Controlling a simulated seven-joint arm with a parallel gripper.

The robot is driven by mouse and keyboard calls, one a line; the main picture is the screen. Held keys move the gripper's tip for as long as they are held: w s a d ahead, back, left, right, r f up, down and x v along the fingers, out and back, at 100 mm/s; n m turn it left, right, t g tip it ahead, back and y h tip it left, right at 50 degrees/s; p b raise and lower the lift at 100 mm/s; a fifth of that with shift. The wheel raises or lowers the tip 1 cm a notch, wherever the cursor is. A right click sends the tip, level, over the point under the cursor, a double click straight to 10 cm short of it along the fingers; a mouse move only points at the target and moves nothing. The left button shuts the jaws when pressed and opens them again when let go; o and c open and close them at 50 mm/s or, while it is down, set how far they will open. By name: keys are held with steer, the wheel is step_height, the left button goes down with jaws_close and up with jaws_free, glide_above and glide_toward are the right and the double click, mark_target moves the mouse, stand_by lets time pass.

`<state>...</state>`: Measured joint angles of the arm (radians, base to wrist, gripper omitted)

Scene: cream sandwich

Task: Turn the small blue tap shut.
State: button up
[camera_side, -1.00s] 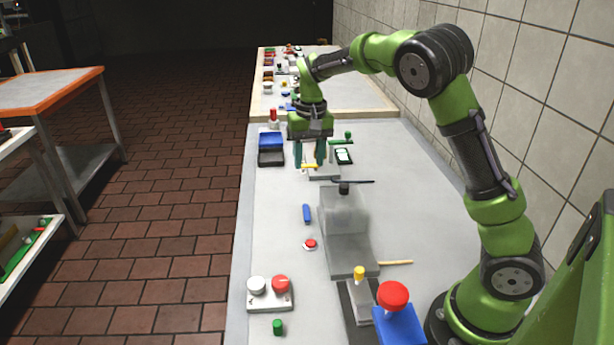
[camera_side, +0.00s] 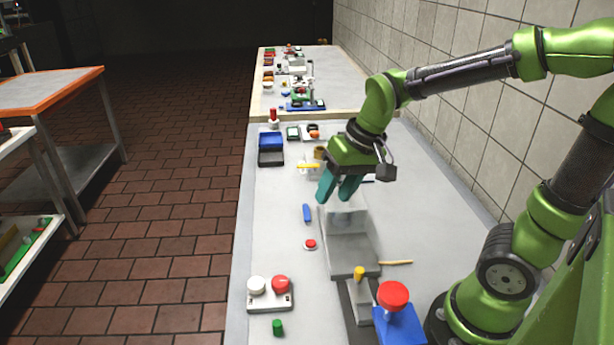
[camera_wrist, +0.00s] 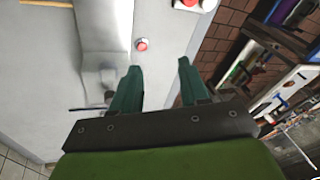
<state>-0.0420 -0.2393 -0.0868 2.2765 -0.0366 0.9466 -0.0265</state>
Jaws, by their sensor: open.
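A small blue piece (camera_side: 307,213) lies on the grey worktop left of a grey block in the side view. I cannot tell whether it is the tap; no other clear tap shape shows. My gripper (camera_side: 336,196) is open and empty, above the far end of the grey block, to the right of the blue piece. In the wrist view its two teal fingers stand apart, with the gripper's middle (camera_wrist: 158,72) over bare worktop. The blue piece does not show clearly there.
The grey block (camera_side: 350,254) stands below my gripper. A small red button (camera_side: 310,244) is left of it, also in the wrist view (camera_wrist: 141,44). A two-button box (camera_side: 270,294), a green knob (camera_side: 278,327) and a big red button (camera_side: 393,295) are nearer. A blue-lidded box (camera_side: 271,141) is farther.

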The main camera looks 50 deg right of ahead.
steer(key=shift+s+a+r+n+t, duration=0.15)
steer(key=shift+s+a+r+t, duration=0.1)
steer(key=shift+s+r, duration=0.35)
steer(key=shift+s+a+r+n+t, duration=0.2)
steer(key=shift+s+r+t, duration=0.1)
steer(key=shift+s, duration=0.45)
steer(key=shift+f, duration=0.1)
steer(key=shift+s+a+r+t, duration=0.15)
steer(key=shift+s+r+t, duration=0.5)
steer(key=shift+s+r, duration=0.3)
steer(key=shift+s+a+r+t, duration=0.15)
steer(key=shift+s+r+t, duration=0.45)
steer(key=shift+s+r, duration=0.35)
steer(key=shift+s+f, duration=0.1)
